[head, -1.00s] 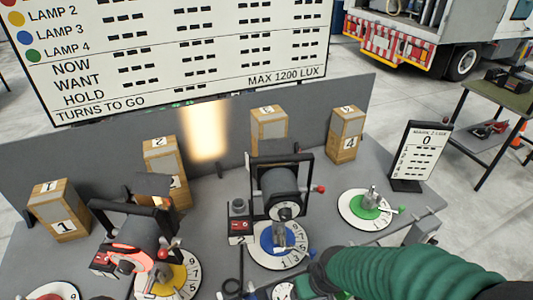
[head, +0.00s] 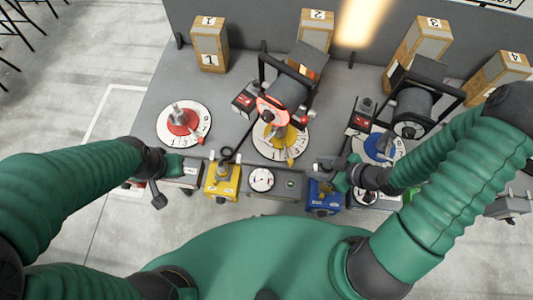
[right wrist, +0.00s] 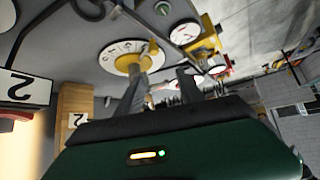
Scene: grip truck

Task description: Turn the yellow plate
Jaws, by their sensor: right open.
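The yellow plate (head: 293,134) is a round dial with a yellow centre and a numbered white ring. A grey lamp with an orange-red collar (head: 272,110) stands over it and hides its back. A small yellow knob (head: 290,162) shows at its near edge. In the right wrist view the plate (right wrist: 118,62) lies just beyond the fingers. My right gripper (head: 332,175) is to the right of the plate and nearer me, apart from it, above the blue box. Its fingers (right wrist: 160,85) are open and empty. My left gripper (head: 150,188) is at the bench's front left; its fingers are unclear.
A red plate (head: 184,124) lies left and a blue plate (head: 382,147) right. A yellow box (head: 222,178), a small white gauge (head: 261,180) and a blue box (head: 323,197) line the front edge. Numbered wooden blocks (head: 209,48) stand along the back wall.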

